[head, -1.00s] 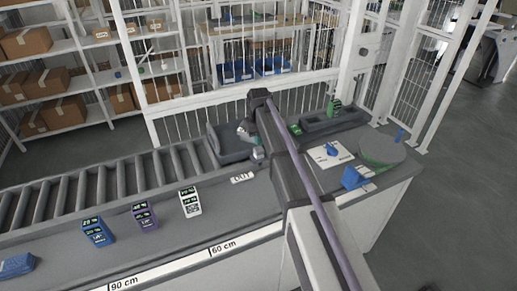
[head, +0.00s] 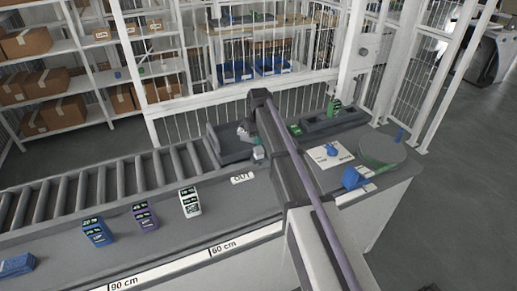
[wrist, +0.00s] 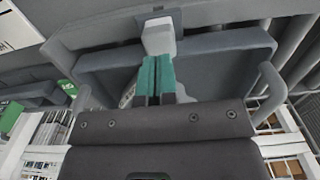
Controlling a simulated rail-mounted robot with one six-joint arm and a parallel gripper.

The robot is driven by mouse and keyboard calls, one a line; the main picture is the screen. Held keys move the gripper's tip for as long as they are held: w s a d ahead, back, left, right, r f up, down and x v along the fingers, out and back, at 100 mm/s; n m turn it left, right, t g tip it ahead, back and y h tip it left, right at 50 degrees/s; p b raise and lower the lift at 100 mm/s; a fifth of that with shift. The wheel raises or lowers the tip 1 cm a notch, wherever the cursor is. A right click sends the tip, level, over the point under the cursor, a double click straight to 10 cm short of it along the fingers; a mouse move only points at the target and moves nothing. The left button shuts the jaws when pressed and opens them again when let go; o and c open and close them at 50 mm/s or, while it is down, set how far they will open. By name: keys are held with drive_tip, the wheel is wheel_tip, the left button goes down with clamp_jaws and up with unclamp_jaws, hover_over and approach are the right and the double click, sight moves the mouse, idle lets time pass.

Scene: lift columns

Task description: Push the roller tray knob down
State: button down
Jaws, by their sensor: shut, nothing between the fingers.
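The grey roller tray (head: 226,133) stands at the right end of the roller conveyor. Its knob (head: 258,153), a pale grey block, shows small at the tray's front right side. In the wrist view the knob (wrist: 158,36) sits at the middle of the tray's rim (wrist: 225,42). My gripper (wrist: 156,60) has its teal fingers shut together and empty, with the tips right by the knob. I cannot tell whether they touch it. In the head view my gripper (head: 257,142) is small and partly hidden by my arm, close above the knob.
The roller conveyor (head: 100,184) runs left from the tray. White (head: 190,202), purple (head: 145,216) and blue (head: 96,231) boxes stand on the counter before it. A turntable (head: 381,149) and a blue item (head: 354,178) are to the right. A mesh fence stands behind.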

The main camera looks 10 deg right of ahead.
sight(259, 148)
drive_tip(key=shift+f, duration=0.15)
drive_tip(key=shift+f+b, duration=1.9)
drive_tip(key=shift+b, duration=0.15)
drive_tip(key=shift+r, duration=0.1)
wheel_tip(259, 148, up, 9)
drive_tip(key=p, duration=0.9)
drive_tip(key=shift+r, duration=0.15)
drive_tip(key=s+f+m, duration=0.1)
drive_tip(key=s+m, duration=0.1)
drive_tip(key=s, duration=2.9)
drive_tip(key=shift+f+b, duration=0.2)
drive_tip(key=shift+b, duration=0.25)
